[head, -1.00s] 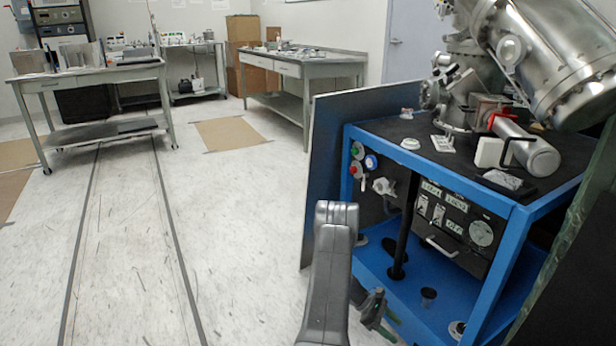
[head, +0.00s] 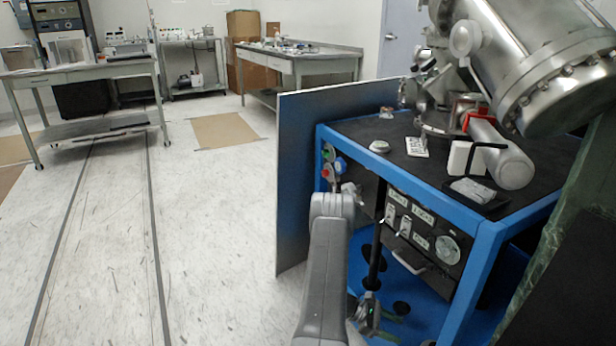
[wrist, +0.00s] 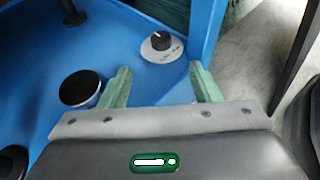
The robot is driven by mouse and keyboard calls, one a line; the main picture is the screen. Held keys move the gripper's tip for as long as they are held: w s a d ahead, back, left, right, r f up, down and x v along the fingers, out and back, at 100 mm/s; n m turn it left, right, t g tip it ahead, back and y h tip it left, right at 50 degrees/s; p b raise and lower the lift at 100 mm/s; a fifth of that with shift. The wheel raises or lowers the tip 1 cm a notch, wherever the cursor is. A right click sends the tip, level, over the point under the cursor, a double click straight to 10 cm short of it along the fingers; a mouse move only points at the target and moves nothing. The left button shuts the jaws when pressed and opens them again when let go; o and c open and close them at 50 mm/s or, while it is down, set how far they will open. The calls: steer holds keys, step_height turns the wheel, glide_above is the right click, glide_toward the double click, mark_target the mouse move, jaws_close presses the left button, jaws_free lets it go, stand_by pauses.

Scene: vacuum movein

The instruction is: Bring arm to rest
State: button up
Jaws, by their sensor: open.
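My arm (head: 326,270) rises from the bottom of the head view, in front of the blue-framed cart. My gripper (wrist: 162,88) shows in the wrist view with its two green fingers wide apart and nothing between them. It hangs low over the cart's blue bottom shelf (wrist: 140,70). In the head view the gripper is small, low beside my arm, and partly hidden by it. I cannot tell whether the fingers touch the shelf.
The cart's blue frame (head: 483,270) stands close on the right, with a steel vacuum chamber (head: 545,75) above it. A white dial with a black knob (wrist: 161,43) and a black round piece (wrist: 80,88) are near the fingers. Open floor (head: 200,220) lies left.

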mark_target(430, 345)
steer(key=b+x, duration=0.2)
steer(key=x, duration=0.5)
steer(key=b+x, duration=0.2)
steer(key=x, duration=0.4)
steer(key=shift+s+d+f, duration=0.2)
steer(key=shift+s+f, duration=0.1)
steer(key=shift+w+d+m+g+b, duration=0.1)
steer(key=shift+w+m+g+b, duration=0.05)
steer(key=shift+m+g+b, duration=0.2)
steer(key=shift+w+d+r+m+g+y+b, duration=0.1)
steer(key=shift+m+g+y+b, duration=0.1)
steer(key=shift+m+g+y, duration=0.75)
steer(key=shift+w+r+m+g+y+b, duration=0.15)
steer(key=shift+m+g+y, duration=0.3)
steer(key=shift+m+g, duration=0.95)
steer(key=shift+f, duration=0.1)
